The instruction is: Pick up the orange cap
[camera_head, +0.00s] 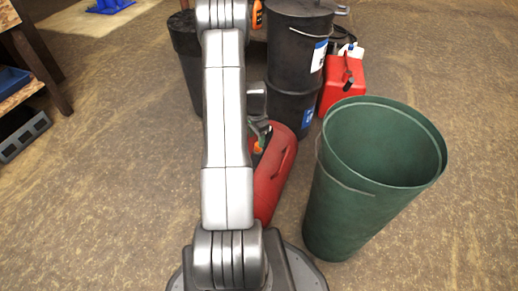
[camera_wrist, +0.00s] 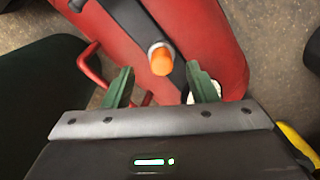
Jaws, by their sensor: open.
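The orange cap (camera_wrist: 161,60) sits at the end of a short dark spout or nozzle on a red container (camera_wrist: 205,40) in the wrist view. My gripper (camera_wrist: 160,80) is open, with its two green fingers to either side of the cap's line and the cap just beyond the fingertips, between them. No contact shows. In the head view the red container (camera_head: 272,180) stands on the floor, partly behind my arm, and a small orange patch (camera_head: 258,147) shows just below the green fingers of my gripper (camera_head: 262,130).
A green bucket (camera_head: 325,205) stands close to the right of the red container. Black drums (camera_head: 297,55), a red fuel can (camera_head: 343,85) and a dark bin (camera_head: 186,65) stand behind. A wooden bench (camera_head: 35,55) is at the left. The floor at the lower left is clear.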

